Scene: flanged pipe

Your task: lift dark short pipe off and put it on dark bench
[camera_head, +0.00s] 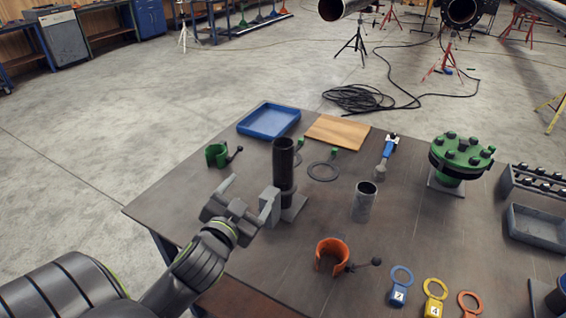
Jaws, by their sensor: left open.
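The dark short pipe (283,168) stands upright on a small grey base plate (297,207) on the dark bench (170,207). My left gripper (250,188) is open and empty, just left of the pipe's lower part. One finger points up and away from the pipe. The other finger is close to the pipe's lower left side, and I cannot tell whether it touches. The lower end of the pipe is partly hidden by this finger. My right gripper is not in view.
Around the pipe are a green clamp (217,155), a grey ring (322,171), a light grey pipe (364,202) and an orange clamp (331,257). A blue tray (268,133) and wooden board (338,132) lie behind. A green flange (461,155) stands right. The bench's left part is clear.

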